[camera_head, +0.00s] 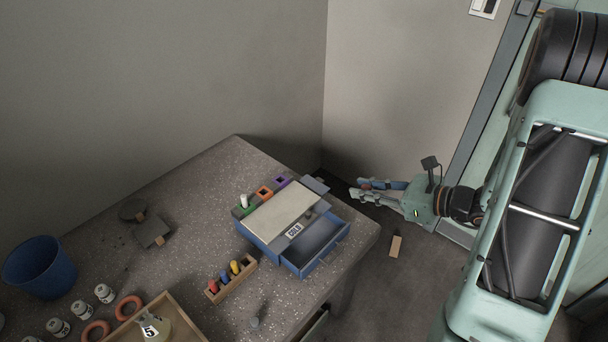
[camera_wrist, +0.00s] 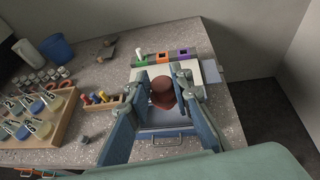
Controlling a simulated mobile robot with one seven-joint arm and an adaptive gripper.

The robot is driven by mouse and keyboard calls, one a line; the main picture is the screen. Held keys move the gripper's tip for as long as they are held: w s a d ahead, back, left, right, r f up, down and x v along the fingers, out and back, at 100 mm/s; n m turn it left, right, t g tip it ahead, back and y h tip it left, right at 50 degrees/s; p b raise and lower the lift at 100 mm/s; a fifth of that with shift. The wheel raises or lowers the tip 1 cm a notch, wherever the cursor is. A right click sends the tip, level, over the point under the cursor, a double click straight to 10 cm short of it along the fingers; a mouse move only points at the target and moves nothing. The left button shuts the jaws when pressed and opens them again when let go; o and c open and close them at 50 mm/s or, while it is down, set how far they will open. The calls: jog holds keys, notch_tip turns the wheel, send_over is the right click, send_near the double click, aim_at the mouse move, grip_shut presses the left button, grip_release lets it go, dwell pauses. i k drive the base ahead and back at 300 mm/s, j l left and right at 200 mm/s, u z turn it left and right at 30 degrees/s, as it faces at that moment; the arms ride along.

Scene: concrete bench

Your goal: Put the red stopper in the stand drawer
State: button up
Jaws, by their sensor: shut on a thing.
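My gripper (camera_head: 362,189) is off the right side of the bench, in the air to the right of the blue stand. In the wrist view its two blue fingers (camera_wrist: 164,80) are closed on the brownish-red stopper (camera_wrist: 162,90). The stand (camera_head: 281,214) has a pale cream top and blue sides. Its blue drawer (camera_head: 345,233) is pulled out towards the front right and looks empty. In the wrist view the drawer's front handle (camera_wrist: 167,142) shows below the stopper.
A wooden rack (camera_head: 214,295) with coloured pegs stands left of the drawer. Coloured square holders (camera_head: 264,193) line the stand's back. A blue bin (camera_head: 39,266), white-lidded jars (camera_head: 104,293), orange rings (camera_head: 129,308) and a wooden tray (camera_head: 190,325) are farther left. A wooden block (camera_head: 395,246) lies on the floor.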

aim_at(309, 252)
jog(key=i+l, duration=0.3)
jog(key=l+u, duration=0.15)
jog(key=u, duration=0.25)
jog(key=i+l+u, duration=0.1)
jog(key=u, duration=0.3)
jog(key=l+u, duration=0.1)
jog(key=u, duration=1.2)
